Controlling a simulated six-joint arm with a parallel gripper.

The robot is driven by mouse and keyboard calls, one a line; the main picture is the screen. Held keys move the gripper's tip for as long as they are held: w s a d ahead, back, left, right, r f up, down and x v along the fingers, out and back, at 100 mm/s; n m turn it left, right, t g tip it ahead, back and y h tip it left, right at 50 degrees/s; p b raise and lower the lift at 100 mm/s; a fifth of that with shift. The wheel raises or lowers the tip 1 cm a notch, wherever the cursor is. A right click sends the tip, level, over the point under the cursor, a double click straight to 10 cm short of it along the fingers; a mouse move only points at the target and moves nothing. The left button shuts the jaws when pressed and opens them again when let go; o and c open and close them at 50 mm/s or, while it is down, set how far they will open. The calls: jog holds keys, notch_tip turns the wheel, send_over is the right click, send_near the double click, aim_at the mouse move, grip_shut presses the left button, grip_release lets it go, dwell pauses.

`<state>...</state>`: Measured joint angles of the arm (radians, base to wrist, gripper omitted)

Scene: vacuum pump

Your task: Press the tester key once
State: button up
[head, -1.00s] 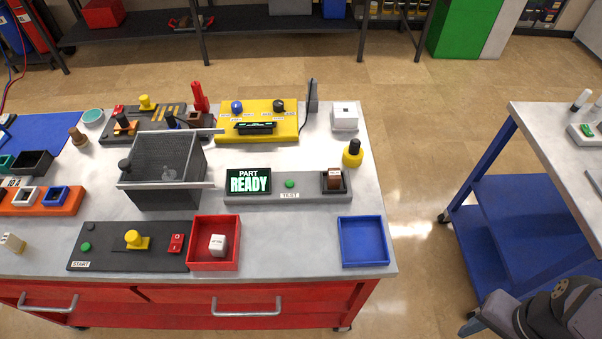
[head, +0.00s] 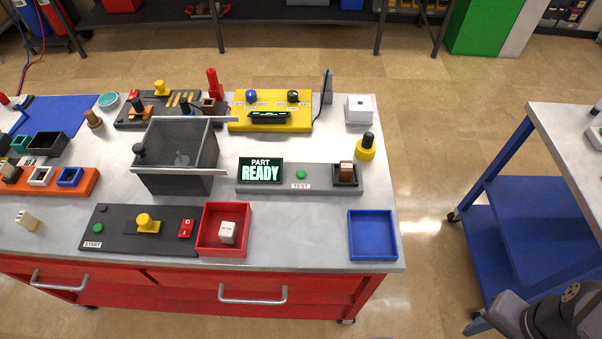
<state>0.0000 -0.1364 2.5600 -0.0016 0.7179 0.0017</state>
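The tester (head: 325,184) is a long grey box on the bench. Its screen (head: 261,171) reads "PART READY" in green. The tester key (head: 301,174) is a small green round button above the "TEST" label, right of the screen. A brown-topped part (head: 345,172) sits in the dark socket at the tester's right end. My gripper (head: 474,327) shows only partly at the lower right, over the floor and well away from the tester. Its fingers are too small and cut off to tell whether they are open.
A grey open box (head: 177,177) with a lever stands left of the tester. A red tray (head: 207,247) with a white cube and an empty blue tray (head: 372,257) lie in front. A yellow-based knob (head: 366,153) stands behind the right end. Bare bench lies between the trays.

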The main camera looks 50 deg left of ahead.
jog(key=shift+c, duration=0.2)
grip_shut()
dwell(1.5)
